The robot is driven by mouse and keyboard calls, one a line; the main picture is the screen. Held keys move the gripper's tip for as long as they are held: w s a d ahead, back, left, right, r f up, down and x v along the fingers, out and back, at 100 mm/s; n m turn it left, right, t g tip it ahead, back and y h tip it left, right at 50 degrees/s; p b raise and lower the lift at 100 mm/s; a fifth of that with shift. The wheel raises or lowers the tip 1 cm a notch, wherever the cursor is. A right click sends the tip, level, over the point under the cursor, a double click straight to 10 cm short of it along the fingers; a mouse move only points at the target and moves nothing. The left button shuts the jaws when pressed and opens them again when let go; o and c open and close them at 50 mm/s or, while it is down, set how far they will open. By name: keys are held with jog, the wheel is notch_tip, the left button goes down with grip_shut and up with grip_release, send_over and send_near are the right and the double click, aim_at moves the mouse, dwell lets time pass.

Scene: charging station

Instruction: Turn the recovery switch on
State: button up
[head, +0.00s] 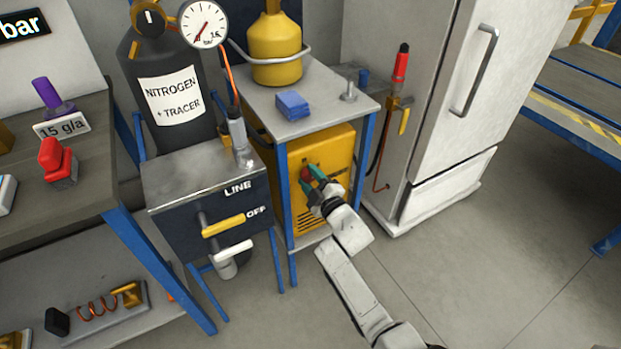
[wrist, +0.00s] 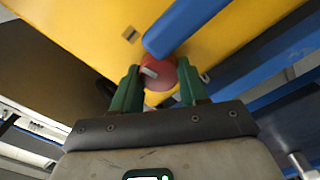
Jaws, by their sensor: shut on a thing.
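The yellow recovery machine (head: 334,150) stands on the lower shelf of a small blue-legged table. Its round red switch (wrist: 158,74), with a pale bar across it, is on the yellow face. The switch shows only in part in the head view (head: 306,174), behind my fingers. My gripper (wrist: 155,92) has its green fingers on either side of the red switch, shut on it. In the head view my gripper (head: 315,180) reaches the machine's front from the lower right. Whether the switch is on or off I cannot tell.
A blue table leg (head: 283,195) stands close left of the gripper; a blue bar (wrist: 185,25) crosses near the switch in the wrist view. The nitrogen stand (head: 205,180) is at left, a white fridge (head: 470,90) at right. The floor (head: 460,260) at lower right is clear.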

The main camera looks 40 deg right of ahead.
jog(key=shift+m+p, duration=0.4)
jog(key=shift+m, duration=0.8)
jog(key=o, duration=1.1)
jog(key=shift+c, duration=0.2)
jog(key=shift+s, duration=0.1)
jog(key=v, duration=1)
jog(key=shift+s+p, duration=0.3)
jog(key=shift+p, duration=0.05)
jog(key=shift+a, duration=0.1)
